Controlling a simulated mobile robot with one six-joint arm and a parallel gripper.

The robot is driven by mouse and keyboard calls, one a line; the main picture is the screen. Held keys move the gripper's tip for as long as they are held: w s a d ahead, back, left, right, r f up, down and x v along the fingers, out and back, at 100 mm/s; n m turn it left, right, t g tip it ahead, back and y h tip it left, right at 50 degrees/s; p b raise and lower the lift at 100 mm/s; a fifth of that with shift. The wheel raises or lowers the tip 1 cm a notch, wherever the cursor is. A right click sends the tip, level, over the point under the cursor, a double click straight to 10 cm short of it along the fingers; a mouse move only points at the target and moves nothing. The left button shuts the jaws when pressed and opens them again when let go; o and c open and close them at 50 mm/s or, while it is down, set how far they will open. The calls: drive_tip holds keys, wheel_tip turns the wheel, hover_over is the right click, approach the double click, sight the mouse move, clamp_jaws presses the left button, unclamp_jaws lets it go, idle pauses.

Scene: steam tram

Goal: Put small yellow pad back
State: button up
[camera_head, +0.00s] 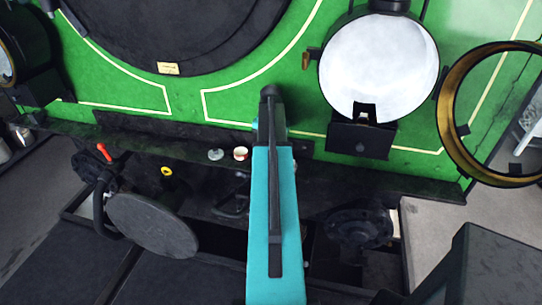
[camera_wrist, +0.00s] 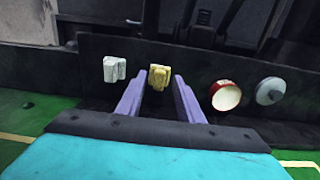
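The small yellow pad (camera_wrist: 159,77) is in the wrist view, between and slightly beyond the two purple fingers of my gripper (camera_wrist: 159,88). The fingers are spread, with a narrow gap visible on each side of the pad. I cannot tell how far the pad is from the fingertips in depth. In the head view my teal arm hides the fingers and the pad.
A white block (camera_wrist: 114,69) is just left of the pad. A red-rimmed white cup (camera_wrist: 225,95) and a grey disc (camera_wrist: 270,90) are to the right. All are near a dark ledge (camera_head: 170,146) below the green panel (camera_head: 235,95). A large lamp (camera_head: 378,70) stands right of my arm.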

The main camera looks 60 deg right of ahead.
wheel_tip(320, 180, up, 10)
drive_tip(key=b, duration=0.2)
drive_tip(key=shift+r, duration=0.15)
idle(0.4)
idle(0.8)
